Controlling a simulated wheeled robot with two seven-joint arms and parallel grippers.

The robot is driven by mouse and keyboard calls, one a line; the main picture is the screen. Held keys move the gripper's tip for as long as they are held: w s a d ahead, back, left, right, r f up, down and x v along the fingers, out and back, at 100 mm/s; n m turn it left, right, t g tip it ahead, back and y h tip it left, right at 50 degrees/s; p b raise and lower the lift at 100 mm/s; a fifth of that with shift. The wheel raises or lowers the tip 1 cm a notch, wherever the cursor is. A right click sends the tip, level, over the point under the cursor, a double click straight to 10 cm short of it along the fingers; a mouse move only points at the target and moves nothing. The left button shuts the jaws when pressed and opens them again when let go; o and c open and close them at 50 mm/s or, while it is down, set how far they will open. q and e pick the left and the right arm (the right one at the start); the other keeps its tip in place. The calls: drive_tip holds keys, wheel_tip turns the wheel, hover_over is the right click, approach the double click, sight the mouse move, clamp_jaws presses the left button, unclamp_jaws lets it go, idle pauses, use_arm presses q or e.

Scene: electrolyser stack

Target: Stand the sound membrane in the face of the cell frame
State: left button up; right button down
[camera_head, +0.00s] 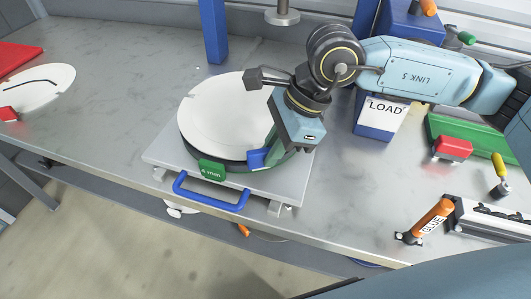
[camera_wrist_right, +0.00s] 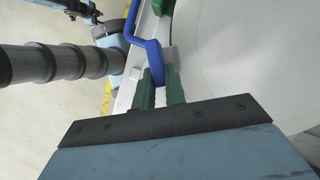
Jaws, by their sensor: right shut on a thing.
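A round white membrane (camera_head: 222,112) lies over a dark ring (camera_head: 184,143) on a pale square plate (camera_head: 165,158). A blue tab (camera_head: 257,158) is at the membrane's near right edge. My right gripper (camera_head: 266,152) reaches down there and is shut on the blue tab, which also shows between the fingers in the right wrist view (camera_wrist_right: 157,75). I cannot tell whether the membrane is seated or slightly raised. Another white disc (camera_head: 38,88) with a dark crack-like line and a red tab (camera_head: 8,114) lies at the left. No upright cell frame is clear. My left gripper is not in view.
The plate has a blue handle (camera_head: 210,195) and a green "6 mm" tag (camera_head: 211,170) at its near edge.

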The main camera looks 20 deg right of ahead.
drive_tip(key=shift+s+d+f+b, duration=0.15)
drive_tip(key=shift+f+b, duration=0.25)
drive_tip(key=shift+f, duration=0.3)
drive_tip(key=shift+d+f+b, duration=0.1)
drive_tip(key=shift+f+b, duration=0.25)
drive_tip(key=shift+f, duration=0.3)
drive_tip(key=shift+s, duration=0.15)
drive_tip(key=c, duration=1.4)
unclamp_jaws()
drive_tip(key=shift+a+r, duration=0.1)
drive_tip(key=shift+o, duration=0.2)
